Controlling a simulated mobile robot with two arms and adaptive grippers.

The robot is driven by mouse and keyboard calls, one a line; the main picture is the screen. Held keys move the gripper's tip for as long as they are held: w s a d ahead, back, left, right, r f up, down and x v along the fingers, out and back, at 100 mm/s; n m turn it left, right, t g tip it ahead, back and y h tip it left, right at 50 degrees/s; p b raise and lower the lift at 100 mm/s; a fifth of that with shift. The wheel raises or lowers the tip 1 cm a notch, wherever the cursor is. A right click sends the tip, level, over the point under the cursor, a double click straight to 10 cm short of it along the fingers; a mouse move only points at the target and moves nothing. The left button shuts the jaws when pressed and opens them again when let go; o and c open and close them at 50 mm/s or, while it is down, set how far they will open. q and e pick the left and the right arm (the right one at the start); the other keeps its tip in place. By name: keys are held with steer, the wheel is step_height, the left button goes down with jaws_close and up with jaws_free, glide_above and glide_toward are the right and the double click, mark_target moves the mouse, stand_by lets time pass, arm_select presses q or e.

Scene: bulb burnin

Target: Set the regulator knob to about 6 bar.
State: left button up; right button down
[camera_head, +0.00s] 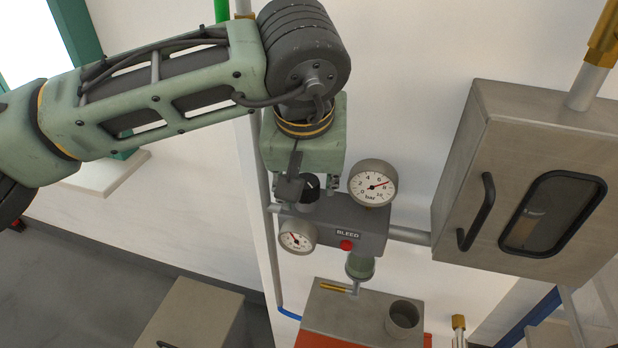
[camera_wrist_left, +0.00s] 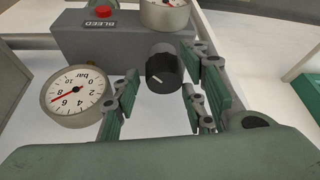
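The regulator knob (camera_head: 309,187) is black and sits on the left part of the grey regulator block (camera_head: 372,229). It also shows in the left wrist view (camera_wrist_left: 163,67), with a white mark on its face. My left gripper (camera_wrist_left: 162,65) is open, its fingers on either side of the knob with visible gaps. In the head view the same gripper (camera_head: 308,186) reaches down at the knob and partly hides it. The upper bar gauge (camera_head: 366,194), also in the left wrist view (camera_wrist_left: 82,107), has its red needle between 6 and 8. My right gripper is not in view.
A second, smaller gauge (camera_head: 297,237) is at the block's lower left. A red BLEED button (camera_head: 346,245) sits on the block's front. A metal cabinet (camera_head: 540,150) with handle and window stands right. A grey box with a round cup (camera_head: 403,318) is below.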

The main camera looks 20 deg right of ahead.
arm_select(q)
steer(key=c, duration=0.7)
steer(key=shift+c, duration=0.5)
steer(key=shift+f+m+h+b, duration=0.1)
steer(key=shift+m+h+b, duration=0.2)
steer(key=shift+m+b, duration=0.4)
steer(key=m+h, duration=0.1)
steer(key=m, duration=0.2)
steer(key=shift+a+g+b, duration=0.15)
steer(key=shift+g+b, duration=0.2)
steer(key=shift+g, duration=0.05)
steer(key=shift+a+m+g, duration=0.1)
steer(key=shift+m+g, duration=0.4)
steer(key=shift+m, duration=0.9)
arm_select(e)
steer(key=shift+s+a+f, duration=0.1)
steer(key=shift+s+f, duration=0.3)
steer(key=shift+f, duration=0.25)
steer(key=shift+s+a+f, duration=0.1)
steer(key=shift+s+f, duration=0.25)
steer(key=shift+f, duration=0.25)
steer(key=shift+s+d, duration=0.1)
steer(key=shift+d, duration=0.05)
arm_select(q)
steer(key=o, duration=1)
steer(key=shift+o, duration=0.3)
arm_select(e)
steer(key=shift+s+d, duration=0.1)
